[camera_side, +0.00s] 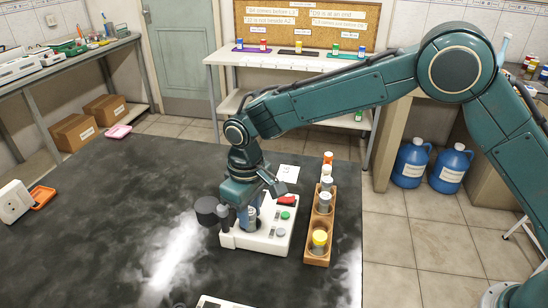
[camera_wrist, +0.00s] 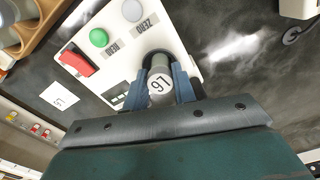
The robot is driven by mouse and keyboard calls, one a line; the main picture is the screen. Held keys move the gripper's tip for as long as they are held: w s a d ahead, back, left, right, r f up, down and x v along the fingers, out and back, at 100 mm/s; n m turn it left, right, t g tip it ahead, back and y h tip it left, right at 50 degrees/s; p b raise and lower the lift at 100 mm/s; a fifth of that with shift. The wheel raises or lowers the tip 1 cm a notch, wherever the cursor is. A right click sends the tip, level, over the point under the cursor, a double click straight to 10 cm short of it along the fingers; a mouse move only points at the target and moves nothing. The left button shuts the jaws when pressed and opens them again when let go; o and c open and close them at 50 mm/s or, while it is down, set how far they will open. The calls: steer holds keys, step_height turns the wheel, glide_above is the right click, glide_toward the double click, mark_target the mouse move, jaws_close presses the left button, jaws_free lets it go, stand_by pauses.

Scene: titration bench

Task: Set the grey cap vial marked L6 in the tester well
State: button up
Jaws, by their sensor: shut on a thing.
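My gripper (camera_side: 250,214) is over the left part of the white tester (camera_side: 262,238). In the wrist view, my gripper (camera_wrist: 160,85) is shut on the vial (camera_wrist: 160,86), whose grey cap bears a round white label that appears to read L6 upside down. The vial also shows between the fingers in the side view (camera_side: 251,213). The fingers and vial are at the tester's dark well (camera_wrist: 155,55); they cover most of it. I cannot tell how deep the vial sits, or whether it touches the bottom.
The tester has a green button (camera_wrist: 98,38), a grey button (camera_wrist: 132,10) and a red switch (camera_wrist: 76,60). A wooden rack (camera_side: 311,246) with several capped vials stands close at its right. A white card (camera_side: 288,173) lies behind.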

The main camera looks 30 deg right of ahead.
steer(key=shift+f, duration=0.35)
stand_by(0.3)
steer(key=o, duration=1.3)
steer(key=shift+r, duration=0.1)
steer(key=shift+r, duration=2.9)
